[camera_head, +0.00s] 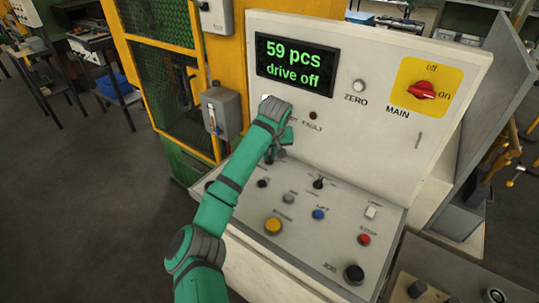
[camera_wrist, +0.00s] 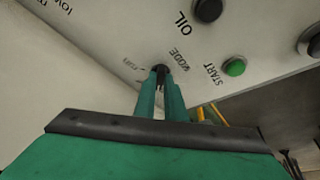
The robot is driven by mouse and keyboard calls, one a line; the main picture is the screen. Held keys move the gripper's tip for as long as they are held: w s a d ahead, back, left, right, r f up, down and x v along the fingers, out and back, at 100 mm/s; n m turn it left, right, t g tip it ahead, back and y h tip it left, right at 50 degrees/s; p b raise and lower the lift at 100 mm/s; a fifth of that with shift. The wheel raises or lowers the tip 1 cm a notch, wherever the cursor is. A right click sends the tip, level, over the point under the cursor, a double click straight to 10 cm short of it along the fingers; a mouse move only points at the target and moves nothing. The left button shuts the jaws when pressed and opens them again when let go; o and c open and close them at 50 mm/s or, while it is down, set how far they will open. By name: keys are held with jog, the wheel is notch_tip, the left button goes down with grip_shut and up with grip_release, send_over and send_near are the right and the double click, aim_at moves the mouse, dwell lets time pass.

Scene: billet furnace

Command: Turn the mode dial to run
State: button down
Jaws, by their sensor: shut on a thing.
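The mode dial (camera_wrist: 160,69) is a small black knob on the grey sloping panel, beside the printed word MODE in the wrist view. My gripper (camera_wrist: 161,82) is shut on it, with its two green fingers on either side. The fingers hide part of the dial, and I cannot read which way its pointer faces. A small label beside the dial is too faint to read surely. In the head view my gripper (camera_head: 272,154) reaches down to the left back part of the sloping panel, and my wrist hides most of the dial's surroundings.
A green START button (camera_wrist: 235,67) and a black OIL knob (camera_wrist: 208,10) are near the dial. The display (camera_head: 296,64) reads "59 pcs drive off". A red MAIN switch (camera_head: 421,90) is on the upright panel. Yellow (camera_head: 273,226), blue (camera_head: 319,214) and red (camera_head: 364,239) buttons are on the sloping panel.

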jog(key=m+h, duration=0.1)
jog(key=m, duration=0.2)
jog(key=m+h, duration=0.1)
jog(key=m, duration=0.1)
jog(key=shift+w+a+m, duration=0.15)
jog(key=shift+a+m, duration=0.05)
jog(key=shift+m, duration=0.2)
jog(key=m+h, duration=0.1)
jog(key=m, duration=0.1)
jog(key=m+g+h, duration=0.1)
jog(key=m, duration=0.2)
jog(key=shift+w+a+r, duration=0.15)
jog(key=shift+a, duration=0.05)
jog(key=m+g, duration=0.1)
jog(key=m, duration=0.3)
jog(key=m+g+h, duration=0.1)
jog(key=m, duration=0.2)
jog(key=shift+w+g, duration=0.25)
jog(key=shift+g, duration=0.05)
jog(key=c, duration=1.8)
grip_release()
jog(key=shift+a, duration=0.15)
